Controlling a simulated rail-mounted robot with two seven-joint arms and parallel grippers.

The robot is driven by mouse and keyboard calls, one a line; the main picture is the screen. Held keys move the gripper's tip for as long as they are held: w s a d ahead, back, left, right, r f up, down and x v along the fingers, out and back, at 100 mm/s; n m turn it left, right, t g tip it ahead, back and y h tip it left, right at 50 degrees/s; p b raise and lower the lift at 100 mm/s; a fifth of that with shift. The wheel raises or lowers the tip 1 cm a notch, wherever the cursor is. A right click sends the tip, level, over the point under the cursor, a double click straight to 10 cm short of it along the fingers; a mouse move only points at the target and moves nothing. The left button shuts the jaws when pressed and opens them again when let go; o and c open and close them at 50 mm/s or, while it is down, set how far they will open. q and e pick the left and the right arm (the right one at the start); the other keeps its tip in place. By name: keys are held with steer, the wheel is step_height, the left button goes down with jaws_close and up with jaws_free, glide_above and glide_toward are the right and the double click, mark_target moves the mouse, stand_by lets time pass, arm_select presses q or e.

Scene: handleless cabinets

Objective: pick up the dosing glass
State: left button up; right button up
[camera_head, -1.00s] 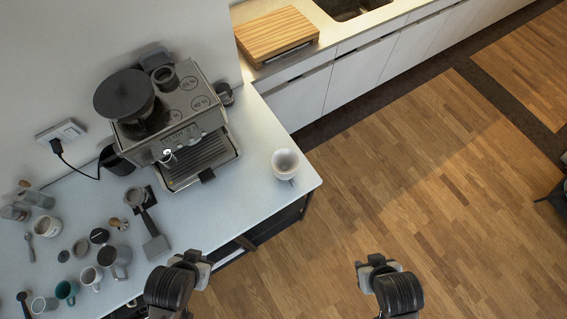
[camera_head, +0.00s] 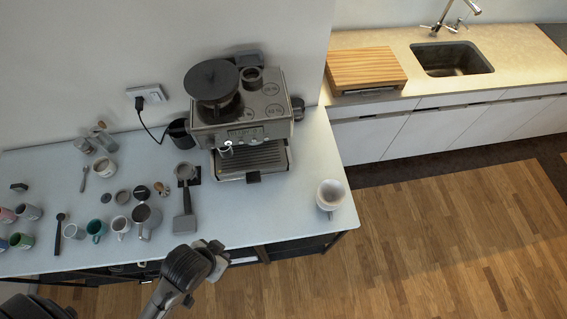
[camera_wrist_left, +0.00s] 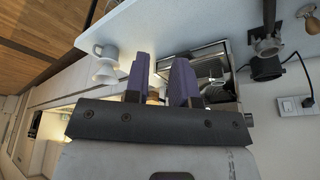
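A small clear glass (camera_head: 84,146), which may be the dosing glass, stands at the back left of the counter. A taller glass vessel with a brown top (camera_head: 104,141) is right beside it, and I cannot tell for certain which is meant. My left gripper (camera_head: 217,252) is over the counter's front edge, far to the right of both glasses. In the left wrist view its fingers (camera_wrist_left: 159,75) are apart and nothing shows gripped. Neither glass can be made out in that view. My right gripper is not in view.
Several cups, including a teal one (camera_head: 96,230), a steel pitcher (camera_head: 146,219) and a spoon (camera_head: 58,234) crowd the counter's left. A portafilter (camera_head: 184,200) lies before the espresso machine (camera_head: 240,125).

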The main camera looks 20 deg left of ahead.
arm_select(q)
steer(key=o, duration=1.1)
